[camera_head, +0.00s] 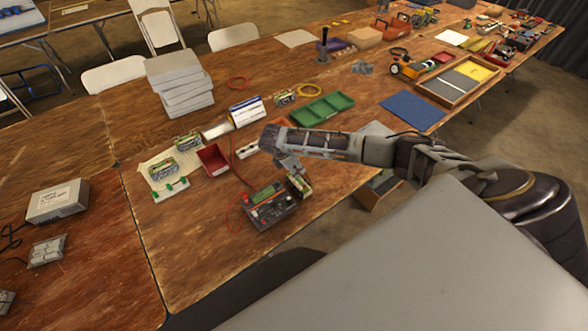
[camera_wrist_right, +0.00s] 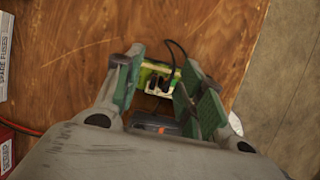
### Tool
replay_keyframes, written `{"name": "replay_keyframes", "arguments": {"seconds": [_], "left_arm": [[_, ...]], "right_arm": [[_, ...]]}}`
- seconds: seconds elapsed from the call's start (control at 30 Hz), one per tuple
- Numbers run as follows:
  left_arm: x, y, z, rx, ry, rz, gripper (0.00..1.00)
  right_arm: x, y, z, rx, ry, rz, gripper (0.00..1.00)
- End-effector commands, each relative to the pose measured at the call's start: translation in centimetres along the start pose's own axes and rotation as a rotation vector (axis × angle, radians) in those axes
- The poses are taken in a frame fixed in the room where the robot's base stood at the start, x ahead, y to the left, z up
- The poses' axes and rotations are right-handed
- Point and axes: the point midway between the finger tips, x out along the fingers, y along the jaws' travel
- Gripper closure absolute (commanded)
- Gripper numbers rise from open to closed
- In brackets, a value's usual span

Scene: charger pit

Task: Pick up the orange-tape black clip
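My right gripper (camera_head: 291,168) reaches down over the table near its front edge, beside a red-and-black device (camera_head: 270,207). In the right wrist view the gripper (camera_wrist_right: 164,82) has its green-padded fingers spread apart. Between and below them is a small yellow-green block (camera_wrist_right: 158,76) with dark parts on top. A black lead (camera_wrist_right: 181,48) loops from that block. In the head view the block (camera_head: 299,186) is partly hidden by the gripper. Whether the fingers touch anything is unclear. My left gripper is not in view.
A red wire (camera_head: 236,165) runs to the device. A stack of grey boxes (camera_head: 180,85) stands behind.

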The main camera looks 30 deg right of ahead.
Motion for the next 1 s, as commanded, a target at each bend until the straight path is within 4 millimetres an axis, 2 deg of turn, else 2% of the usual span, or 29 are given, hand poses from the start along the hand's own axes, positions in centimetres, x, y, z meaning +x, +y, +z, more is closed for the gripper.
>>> {"name": "replay_keyframes", "arguments": {"seconds": [0.43, 0.47, 0.77, 1.0], "left_arm": [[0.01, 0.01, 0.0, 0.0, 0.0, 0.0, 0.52], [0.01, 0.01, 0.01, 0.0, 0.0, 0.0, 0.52], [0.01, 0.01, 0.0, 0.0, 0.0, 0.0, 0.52], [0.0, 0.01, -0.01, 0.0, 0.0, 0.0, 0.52]], "right_arm": [[0.07, 0.03, -0.03, 0.0, 0.001, 0.001, 0.61], [0.07, 0.03, -0.03, 0.0, 0.001, 0.001, 0.62], [0.06, 0.03, -0.03, 0.0, 0.001, 0.001, 0.99], [0.05, 0.03, -0.02, 0.0, 0.001, 0.001, 0.99]]}}
